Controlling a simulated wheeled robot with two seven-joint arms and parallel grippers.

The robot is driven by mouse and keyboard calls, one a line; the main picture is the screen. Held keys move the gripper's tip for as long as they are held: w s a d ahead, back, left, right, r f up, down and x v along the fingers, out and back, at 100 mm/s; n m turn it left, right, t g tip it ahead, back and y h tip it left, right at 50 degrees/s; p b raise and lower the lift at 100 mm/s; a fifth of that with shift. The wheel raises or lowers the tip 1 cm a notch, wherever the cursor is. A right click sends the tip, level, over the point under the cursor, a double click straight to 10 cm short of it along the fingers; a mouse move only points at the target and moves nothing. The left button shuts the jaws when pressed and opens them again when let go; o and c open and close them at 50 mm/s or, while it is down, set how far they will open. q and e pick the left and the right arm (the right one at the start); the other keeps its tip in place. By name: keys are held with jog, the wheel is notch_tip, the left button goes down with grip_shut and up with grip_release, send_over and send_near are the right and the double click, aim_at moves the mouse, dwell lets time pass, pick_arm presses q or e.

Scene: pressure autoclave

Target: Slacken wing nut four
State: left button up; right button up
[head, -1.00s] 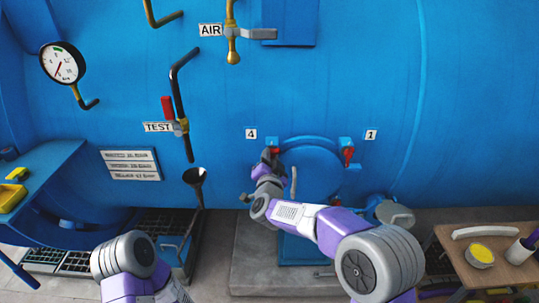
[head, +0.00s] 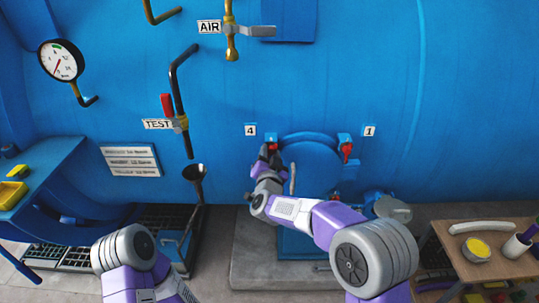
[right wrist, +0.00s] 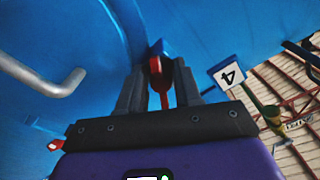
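Wing nut four is red (head: 272,147) and sits on a blue lug at the upper left of the round door (head: 312,168), beside the "4" label (head: 250,130). My right gripper (head: 268,153) is up at this nut and partly covers it. In the right wrist view the red nut (right wrist: 157,72) stands between the two fingertips of my right gripper (right wrist: 157,85), which are apart on either side of it. I see no clear contact with the nut. The "4" label (right wrist: 229,75) is right of the fingers there. My left gripper is out of view; only its arm shows.
A second red wing nut (head: 347,149) is at the door's upper right by the "1" label (head: 370,130). A grey bent handle (head: 293,178) stands out in front of the door. A funnel (head: 195,174) is to the left. A wooden table (head: 450,243) is at the right.

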jog(key=shift+o, duration=1.1)
jog(key=shift+s, duration=0.1)
jog(key=s, duration=0.7)
jog(key=shift+s, duration=0.2)
